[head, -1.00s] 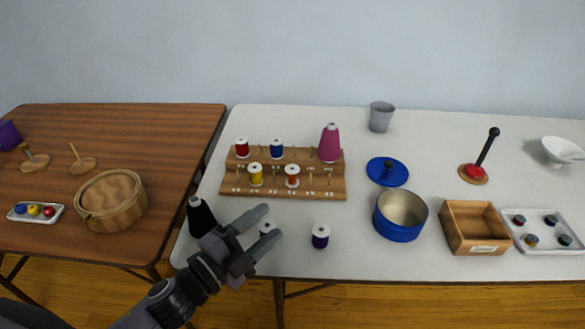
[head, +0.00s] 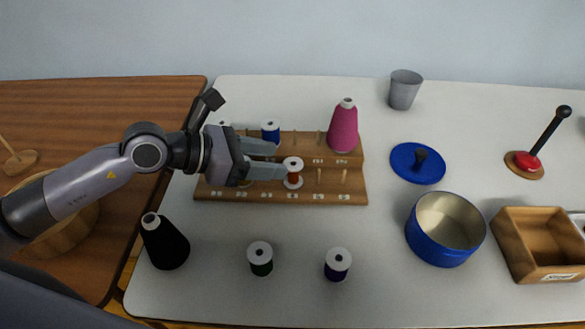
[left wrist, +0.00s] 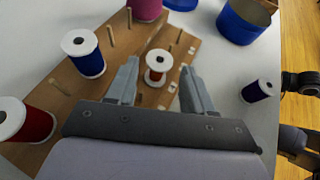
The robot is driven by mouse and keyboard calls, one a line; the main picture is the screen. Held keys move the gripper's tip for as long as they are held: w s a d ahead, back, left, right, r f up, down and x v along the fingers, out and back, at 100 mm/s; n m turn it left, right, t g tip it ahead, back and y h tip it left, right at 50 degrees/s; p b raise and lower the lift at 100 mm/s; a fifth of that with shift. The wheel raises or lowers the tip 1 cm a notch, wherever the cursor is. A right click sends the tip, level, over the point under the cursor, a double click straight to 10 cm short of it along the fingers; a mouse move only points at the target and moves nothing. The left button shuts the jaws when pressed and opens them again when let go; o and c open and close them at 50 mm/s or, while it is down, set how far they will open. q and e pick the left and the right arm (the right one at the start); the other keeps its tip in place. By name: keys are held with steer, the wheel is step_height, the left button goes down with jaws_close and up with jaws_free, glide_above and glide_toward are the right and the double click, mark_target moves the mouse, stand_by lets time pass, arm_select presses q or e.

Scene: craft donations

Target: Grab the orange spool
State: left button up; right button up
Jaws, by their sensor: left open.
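The orange spool (head: 293,174) has white ends and stands upright on a peg in the front row of the wooden spool rack (head: 330,197). In the left wrist view the orange spool (left wrist: 157,66) lies ahead, between the two fingertips. My left gripper (head: 279,159) is open, with its fingers reaching right toward the orange spool; it also shows in the left wrist view (left wrist: 160,80). I see no grip on the spool. The yellow spool is mostly hidden behind my gripper.
A blue spool (head: 270,132) and a magenta cone (head: 343,127) stand on the back row; a red spool (left wrist: 28,121) is close to my gripper. A black cone (head: 164,242), green spool (head: 260,258) and purple spool (head: 337,264) stand in front. A blue pot (head: 445,238) is right.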

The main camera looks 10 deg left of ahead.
mark_target(296, 165)
arm_select(q)
steer(key=x, duration=0.6)
steer(key=shift+s+a+f, duration=0.1)
steer(key=shift+a+f, duration=0.05)
steer(key=shift+f, duration=0.05)
steer(key=c, duration=0.8)
